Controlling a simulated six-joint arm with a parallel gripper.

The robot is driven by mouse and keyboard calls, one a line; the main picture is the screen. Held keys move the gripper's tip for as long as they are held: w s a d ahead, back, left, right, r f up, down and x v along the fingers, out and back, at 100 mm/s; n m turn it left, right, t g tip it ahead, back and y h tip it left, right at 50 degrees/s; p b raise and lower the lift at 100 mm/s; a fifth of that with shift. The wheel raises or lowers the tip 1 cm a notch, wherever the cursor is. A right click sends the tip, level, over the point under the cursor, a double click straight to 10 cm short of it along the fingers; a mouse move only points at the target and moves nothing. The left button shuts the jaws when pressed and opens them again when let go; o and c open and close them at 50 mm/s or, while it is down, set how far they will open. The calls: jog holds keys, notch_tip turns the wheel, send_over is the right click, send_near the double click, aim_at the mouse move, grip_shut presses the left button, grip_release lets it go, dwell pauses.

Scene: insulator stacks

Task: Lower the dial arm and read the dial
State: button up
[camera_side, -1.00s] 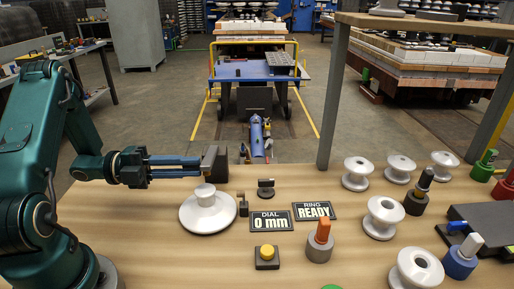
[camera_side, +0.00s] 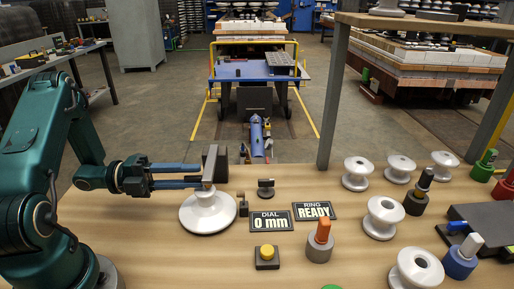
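The DIAL plate (camera_side: 271,221) reads 0 mm, and the RING plate (camera_side: 314,211) beside it reads READY. A white insulator disc (camera_side: 207,217) with a raised knob lies left of the plates. A small dark post (camera_side: 243,206) stands close to its right edge, and a small dark fixture (camera_side: 265,188) stands behind the DIAL plate. I cannot tell which part is the dial arm. My gripper (camera_side: 206,175) reaches in from the left above the insulator, its fingers apart. A dark block (camera_side: 215,162) shows at the fingertips; I cannot tell whether it is part of the gripper.
A yellow button on a dark base (camera_side: 266,256) sits in front of the DIAL plate. An orange-topped grey holder (camera_side: 319,240) is to its right. Several white spool insulators (camera_side: 381,218) and coloured holders fill the right side. The bench (camera_side: 190,259) is clear in front of the insulator.

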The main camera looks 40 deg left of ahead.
dwell(0.3)
jog(key=v, duration=0.3)
jog(key=shift+a+r, duration=0.1)
jog(key=shift+r, duration=3.4)
